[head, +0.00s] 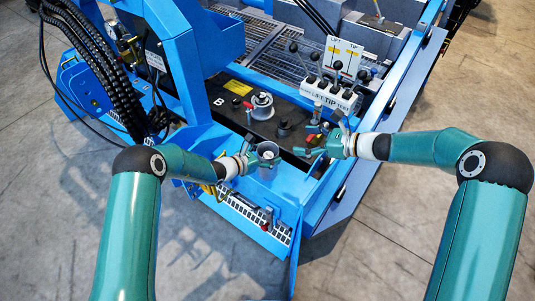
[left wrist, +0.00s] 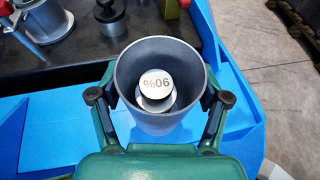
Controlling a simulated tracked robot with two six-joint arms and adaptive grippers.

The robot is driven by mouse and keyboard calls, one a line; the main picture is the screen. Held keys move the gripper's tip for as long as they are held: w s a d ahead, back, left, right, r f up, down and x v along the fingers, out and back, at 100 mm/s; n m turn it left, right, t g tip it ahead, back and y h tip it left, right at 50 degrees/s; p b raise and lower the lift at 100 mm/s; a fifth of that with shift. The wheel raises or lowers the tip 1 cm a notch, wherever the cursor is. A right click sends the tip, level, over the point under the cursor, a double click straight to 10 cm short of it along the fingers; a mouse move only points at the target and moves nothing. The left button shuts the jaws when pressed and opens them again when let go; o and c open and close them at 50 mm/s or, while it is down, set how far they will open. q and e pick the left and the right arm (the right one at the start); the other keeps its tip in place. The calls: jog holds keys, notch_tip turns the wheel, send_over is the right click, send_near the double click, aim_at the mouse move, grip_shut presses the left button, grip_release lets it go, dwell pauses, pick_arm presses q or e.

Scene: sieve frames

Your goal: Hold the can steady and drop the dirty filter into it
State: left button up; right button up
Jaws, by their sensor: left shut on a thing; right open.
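The grey can (head: 267,173) stands upright at the blue machine's edge. In the left wrist view the can (left wrist: 160,118) shows from above, with my left gripper's (left wrist: 162,98) fingers closed on opposite sides of it. Inside the can sits a silver, round-topped piece marked "90%", upside down in the picture, which looks like the dirty filter (left wrist: 157,86). My left gripper also shows in the head view (head: 264,158). My right gripper (head: 306,152) is open, to the right of the can, apart from it, and appears empty.
A silver round housing (head: 262,106) stands on the black panel near the label "B". A white lever box (head: 328,94) marked LIFT and TIP is behind my right gripper. Small red-handled valves are close to that gripper.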

pick_arm(q)
jog(key=o, duration=1.8)
